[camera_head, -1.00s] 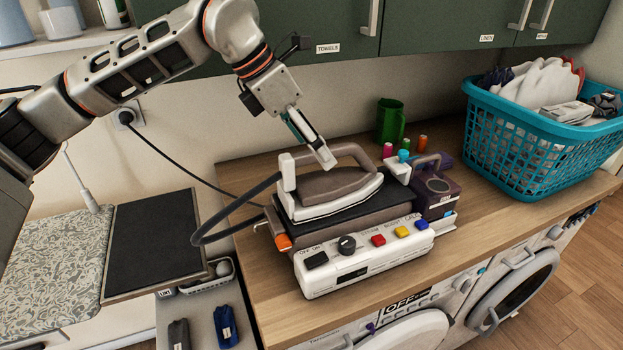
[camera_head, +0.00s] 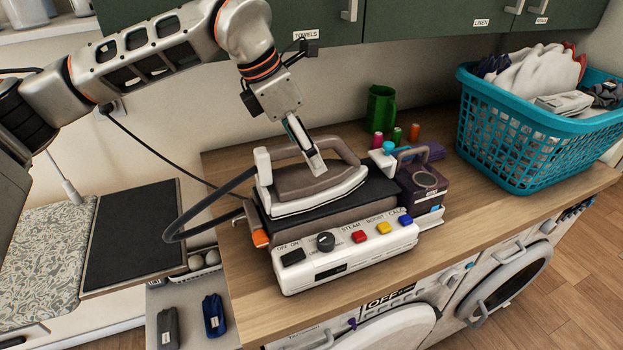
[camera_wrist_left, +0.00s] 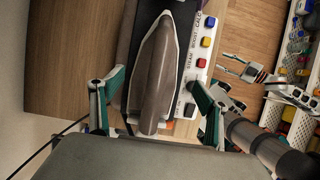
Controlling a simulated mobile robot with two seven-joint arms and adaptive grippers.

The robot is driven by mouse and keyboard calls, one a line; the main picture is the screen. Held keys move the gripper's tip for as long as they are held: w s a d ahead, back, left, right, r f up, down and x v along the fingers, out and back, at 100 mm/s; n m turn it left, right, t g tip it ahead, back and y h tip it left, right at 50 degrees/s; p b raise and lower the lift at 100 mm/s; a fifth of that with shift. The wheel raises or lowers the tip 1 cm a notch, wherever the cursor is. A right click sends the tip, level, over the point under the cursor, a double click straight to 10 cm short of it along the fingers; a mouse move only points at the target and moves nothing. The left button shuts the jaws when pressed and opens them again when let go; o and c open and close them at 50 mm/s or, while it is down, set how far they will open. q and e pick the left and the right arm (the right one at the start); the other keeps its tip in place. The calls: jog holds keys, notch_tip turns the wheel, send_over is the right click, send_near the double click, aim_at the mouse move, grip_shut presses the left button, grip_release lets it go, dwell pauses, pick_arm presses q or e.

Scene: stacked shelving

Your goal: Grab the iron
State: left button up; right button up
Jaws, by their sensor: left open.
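The iron (camera_head: 318,185), with a grey-brown body, white base edge and grey-brown handle, rests on the dark top of a white control station (camera_head: 345,258). My left gripper (camera_head: 314,160) is at the handle from above, with one finger in front of it. In the left wrist view, the iron (camera_wrist_left: 155,65) lies between the spread fingers of my left gripper (camera_wrist_left: 150,105), clear of both. The iron's far side is hidden in the head view. My right gripper (camera_wrist_left: 230,66) shows small at the right of the wrist view, its fingers apart and empty; it is outside the head view.
A purple-black box with a handle (camera_head: 424,185) stands close right of the iron. Behind are a green mug (camera_head: 381,108) and small spools. A dark hose (camera_head: 176,213) loops at the left. A teal laundry basket (camera_head: 520,135) stands right. Green cabinets (camera_head: 420,22) hang above.

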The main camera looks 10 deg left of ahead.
pick_arm(q)
jog(key=shift+w+f, duration=0.1)
jog(key=shift+f, duration=0.3)
jog(key=x, duration=0.2)
jog(key=p+x, duration=0.1)
jog(key=x, duration=0.1)
jog(key=shift+w+d+p, duration=0.3)
jog(key=shift+w, duration=0.15)
jog(key=shift+f, duration=0.3)
pick_arm(e)
jog(key=shift+s+d+f, duration=0.2)
jog(key=shift+s+d, duration=0.25)
jog(key=shift+d, duration=0.25)
pick_arm(q)
jog(key=shift+d, duration=0.1)
jog(key=shift+c, duration=0.3)
jog(key=c, duration=1.9)
jog(key=shift+w+r, duration=0.1)
jog(key=shift+w, duration=0.05)
grip_shut()
jog(key=shift+r, duration=0.1)
